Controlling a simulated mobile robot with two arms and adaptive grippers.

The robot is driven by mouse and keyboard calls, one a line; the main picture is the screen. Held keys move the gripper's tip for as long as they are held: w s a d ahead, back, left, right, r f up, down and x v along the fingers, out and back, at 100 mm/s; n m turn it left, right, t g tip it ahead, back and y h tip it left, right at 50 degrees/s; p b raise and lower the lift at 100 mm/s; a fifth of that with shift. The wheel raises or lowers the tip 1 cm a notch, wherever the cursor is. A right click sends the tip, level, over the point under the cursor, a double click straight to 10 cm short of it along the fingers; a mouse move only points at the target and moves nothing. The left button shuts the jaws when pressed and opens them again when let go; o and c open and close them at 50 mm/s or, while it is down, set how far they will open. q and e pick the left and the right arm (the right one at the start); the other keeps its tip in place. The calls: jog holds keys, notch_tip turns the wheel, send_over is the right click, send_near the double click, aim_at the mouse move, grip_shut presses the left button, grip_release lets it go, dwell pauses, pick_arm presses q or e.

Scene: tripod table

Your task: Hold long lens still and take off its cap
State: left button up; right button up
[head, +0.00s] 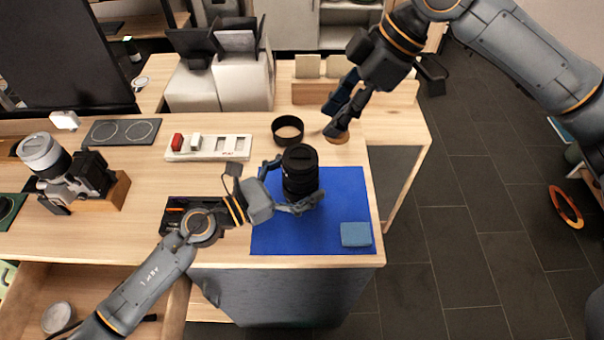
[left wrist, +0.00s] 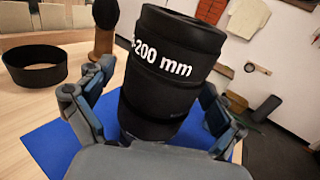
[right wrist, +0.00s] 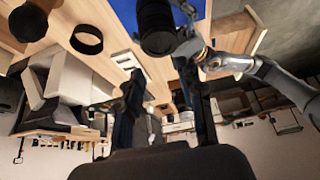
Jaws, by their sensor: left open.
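The long lens (head: 300,178) is a black cylinder standing upright on the blue mat (head: 275,236). Its dark upper end (head: 300,152) faces up; I cannot make out a separate cap edge. In the left wrist view the lens (left wrist: 165,70) carries white "200 mm" lettering. My left gripper (head: 287,188) is open, with its fingers on either side of the lens low down; I cannot tell whether they touch it. My right gripper (head: 338,112) is open and empty, above and to the right of the lens. The right wrist view also shows the lens (right wrist: 158,28).
A black ring-shaped hood (head: 288,130) stands behind the lens, beside a small brown wooden-looking item (head: 337,137). A blue folded cloth (head: 356,234) lies on the mat. A white tray with slots (head: 208,147) and a camera (head: 75,172) are to the left. The table ends just right of the mat.

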aim_at(301, 155)
pick_arm(q)
jog(key=c, duration=1.8)
pick_arm(e)
jog(key=shift+o, duration=0.2)
pick_arm(q)
jog(key=shift+o, duration=0.2)
pick_arm(e)
jog(key=o, duration=0.3)
jog(key=shift+a, duration=0.1)
jog(key=o, duration=0.4)
jog(key=shift+a, duration=0.25)
jog(key=shift+o, duration=0.7)
jog(key=a+h, duration=0.4)
jog(key=shift+w+a, duration=0.1)
jog(key=shift+a, duration=0.1)
jog(key=shift+h, duration=0.9)
jog(key=shift+a+f, duration=0.15)
jog(key=shift+f, duration=2)
jog(key=shift+a+f, duration=0.15)
jog(key=shift+f, duration=2)
